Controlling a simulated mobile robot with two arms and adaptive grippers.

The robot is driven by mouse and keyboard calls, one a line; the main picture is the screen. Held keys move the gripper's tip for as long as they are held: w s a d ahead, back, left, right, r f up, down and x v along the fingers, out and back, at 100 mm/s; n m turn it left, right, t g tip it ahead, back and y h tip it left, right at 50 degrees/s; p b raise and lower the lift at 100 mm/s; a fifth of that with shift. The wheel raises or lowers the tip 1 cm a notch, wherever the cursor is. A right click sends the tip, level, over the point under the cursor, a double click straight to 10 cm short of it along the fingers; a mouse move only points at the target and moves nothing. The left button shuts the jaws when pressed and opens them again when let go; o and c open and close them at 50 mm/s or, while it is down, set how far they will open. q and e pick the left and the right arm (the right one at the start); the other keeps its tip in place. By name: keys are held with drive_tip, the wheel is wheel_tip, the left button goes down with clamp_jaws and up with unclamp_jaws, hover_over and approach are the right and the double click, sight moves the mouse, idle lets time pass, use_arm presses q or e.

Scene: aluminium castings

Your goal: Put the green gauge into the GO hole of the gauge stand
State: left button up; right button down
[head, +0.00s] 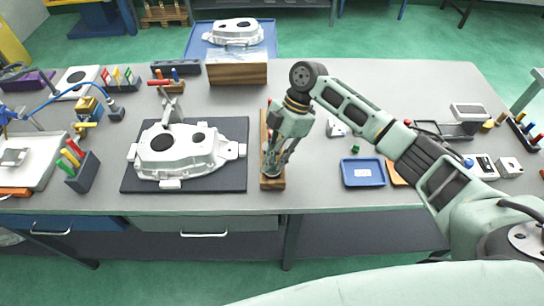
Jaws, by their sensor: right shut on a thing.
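My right gripper (270,174) points down at the front end of a narrow wooden stand (273,184), which looks like the gauge stand. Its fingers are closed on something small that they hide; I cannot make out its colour. The stand's holes and GO marking are too small or covered to read. A small red tip shows at the stand's far end. What looks like my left gripper (14,157) is at the left edge over a pale tray; its fingers are too unclear to judge.
A casting (178,152) lies on a dark mat (234,180) left of the stand. A blue tray (363,173) and a small green object (355,149) are to its right. A wooden block (237,73) stands behind. A holder with coloured handles (83,172) is at left.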

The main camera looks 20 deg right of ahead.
drive_tip(key=shift+f+b, duration=0.4)
drive_tip(key=shift+f, duration=0.3)
drive_tip(key=c, duration=1.6)
unclamp_jaws()
drive_tip(key=v, duration=1.2)
